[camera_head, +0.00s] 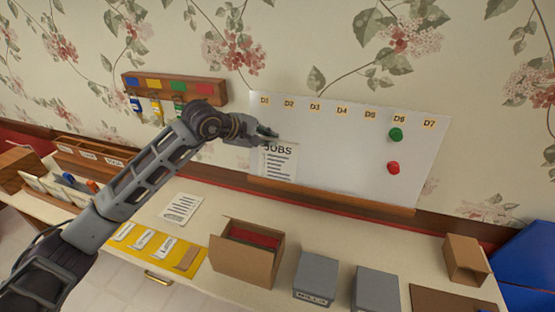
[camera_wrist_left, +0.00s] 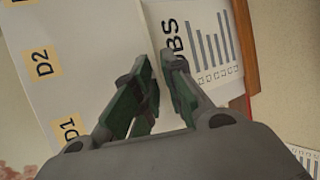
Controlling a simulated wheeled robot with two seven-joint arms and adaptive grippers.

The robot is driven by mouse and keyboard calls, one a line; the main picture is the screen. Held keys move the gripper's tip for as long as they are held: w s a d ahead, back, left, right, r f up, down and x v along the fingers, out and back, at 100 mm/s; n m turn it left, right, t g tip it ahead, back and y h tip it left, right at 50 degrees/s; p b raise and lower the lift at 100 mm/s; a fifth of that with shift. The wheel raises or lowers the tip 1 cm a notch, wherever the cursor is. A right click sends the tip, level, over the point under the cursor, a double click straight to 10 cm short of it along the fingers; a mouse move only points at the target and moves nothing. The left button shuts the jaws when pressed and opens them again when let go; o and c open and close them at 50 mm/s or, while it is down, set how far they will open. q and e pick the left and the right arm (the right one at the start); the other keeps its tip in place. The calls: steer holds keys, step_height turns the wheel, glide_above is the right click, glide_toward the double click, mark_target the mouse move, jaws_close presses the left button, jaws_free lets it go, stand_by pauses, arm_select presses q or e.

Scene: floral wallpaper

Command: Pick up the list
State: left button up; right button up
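The list, a white sheet headed JOBS (camera_head: 279,163), is at the lower left of the whiteboard (camera_head: 345,140) on the wall. In the left wrist view the sheet (camera_wrist_left: 208,45) lies just beyond the fingertips. My left gripper (camera_head: 268,134) is at the sheet's top edge, in front of the board. In the left wrist view its two fingers (camera_wrist_left: 158,58) are partly open with a narrow gap between the tips. I see nothing clearly held between them, and cannot tell whether they touch the sheet. My right gripper is not in view.
A rack with coloured tags (camera_head: 172,89) hangs left of the board. Green (camera_head: 396,135) and red (camera_head: 393,168) magnets sit on its right. On the counter are another printed sheet (camera_head: 182,208), an open cardboard box (camera_head: 236,262), grey boxes (camera_head: 316,275) and a small brown box (camera_head: 465,260).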

arm_select(q)
jaws_close()
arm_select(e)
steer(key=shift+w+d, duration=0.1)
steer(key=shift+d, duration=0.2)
arm_select(q)
steer(key=shift+r, duration=0.1)
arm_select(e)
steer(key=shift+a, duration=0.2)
arm_select(q)
step_height(320, 180, up, 18)
steer(key=b, duration=0.2)
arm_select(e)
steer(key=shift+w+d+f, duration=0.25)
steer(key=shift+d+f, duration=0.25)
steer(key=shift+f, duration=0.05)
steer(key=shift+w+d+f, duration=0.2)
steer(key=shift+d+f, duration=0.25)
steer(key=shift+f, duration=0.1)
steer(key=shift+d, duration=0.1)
